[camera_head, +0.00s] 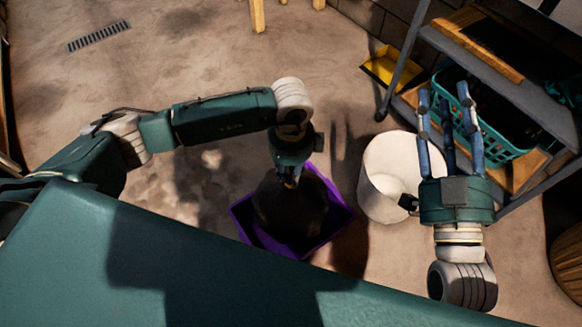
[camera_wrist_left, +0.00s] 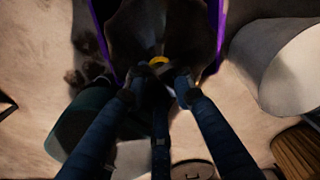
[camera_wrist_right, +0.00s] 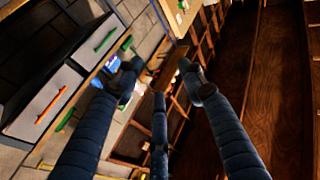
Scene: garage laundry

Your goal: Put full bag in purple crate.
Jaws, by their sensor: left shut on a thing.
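The full bag (camera_head: 290,208) is dark and bulky. In the head view it is at the purple crate (camera_head: 341,214), with the crate's walls showing around it. My left gripper (camera_head: 290,180) is above the bag, pointing down, shut on its top. In the left wrist view my left gripper's fingers (camera_wrist_left: 157,78) close around the bag's neck by a yellow band (camera_wrist_left: 158,61), with the dark bag (camera_wrist_left: 165,25) beyond and purple crate walls (camera_wrist_left: 218,35) on both sides. Whether the bag touches the crate floor is hidden. My right gripper (camera_head: 450,105) is open and empty, near the shelf.
A white bin (camera_head: 388,165) stands just right of the crate. A metal shelf at the right holds a teal basket (camera_head: 500,152). A yellow dustpan-like thing (camera_head: 390,68) lies by the wall. Floor left of the crate is clear.

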